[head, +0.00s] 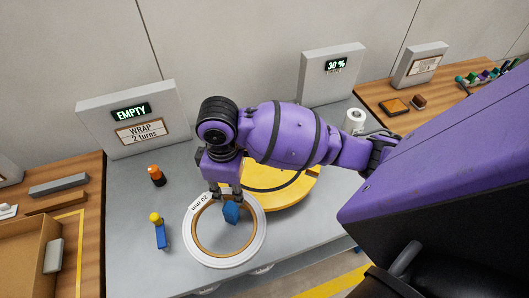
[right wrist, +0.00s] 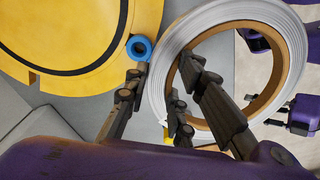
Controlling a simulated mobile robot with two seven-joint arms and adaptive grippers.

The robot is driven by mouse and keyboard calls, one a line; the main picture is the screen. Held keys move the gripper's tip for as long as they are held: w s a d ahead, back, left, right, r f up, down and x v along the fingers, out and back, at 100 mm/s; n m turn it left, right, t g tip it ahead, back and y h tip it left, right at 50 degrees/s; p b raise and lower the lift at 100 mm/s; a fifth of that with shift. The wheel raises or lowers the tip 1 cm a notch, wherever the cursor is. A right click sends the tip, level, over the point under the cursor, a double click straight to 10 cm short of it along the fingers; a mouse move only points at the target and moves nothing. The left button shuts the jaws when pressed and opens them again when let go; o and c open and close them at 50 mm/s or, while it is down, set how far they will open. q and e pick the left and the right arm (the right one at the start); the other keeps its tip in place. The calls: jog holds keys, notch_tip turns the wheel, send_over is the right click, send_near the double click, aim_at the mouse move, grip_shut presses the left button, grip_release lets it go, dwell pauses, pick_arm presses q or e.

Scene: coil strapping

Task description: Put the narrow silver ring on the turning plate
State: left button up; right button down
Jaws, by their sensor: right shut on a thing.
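The narrow silver ring (head: 198,247), a flat coil with a brown inner core and a "20 mm" label, is in my right gripper (head: 227,190). The gripper is shut on the ring's back wall. In the right wrist view, the fingers (right wrist: 155,105) lie on both sides of the wall of the silver ring (right wrist: 291,50). The ring looks raised above the grey table. The yellow turning plate (head: 290,192) is just behind and to the right of it, partly hidden by my arm. It also shows in the right wrist view (right wrist: 50,35).
A blue piece (head: 231,212) shows by the fingers. A white roll (head: 355,120) stands behind right. Sign boxes (head: 135,118) line the back.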

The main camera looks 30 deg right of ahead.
jog(key=w+a+r+n, duration=0.2)
jog(key=w+r+n, duration=0.1)
jog(key=n, duration=1)
jog(key=w+a+r+n, duration=0.2)
jog(key=w+r+n, duration=0.1)
jog(key=n, duration=0.9)
jog(key=w+d+f, duration=0.1)
jog(key=d+f, duration=0.1)
jog(key=d, duration=0.1)
jog(key=w+d+f, duration=0.2)
jog(key=d+f, duration=0.1)
jog(key=d, duration=0.1)
jog(key=w+d+f, duration=0.2)
jog(key=d+f, duration=0.1)
jog(key=d, duration=0.1)
jog(key=shift+w+d+f, duration=0.15)
jog(key=shift+f, duration=0.1)
jog(key=shift+w+d+f, duration=0.25)
jog(key=shift+d+f, duration=0.2)
jog(key=shift+f, duration=0.1)
jog(key=shift+w+d+f, duration=0.1)
jog(key=shift+d+f, duration=0.1)
jog(key=shift+f, duration=1.55)
jog(key=c, duration=1.5)
grip_release()
jog(key=shift+f, duration=0.1)
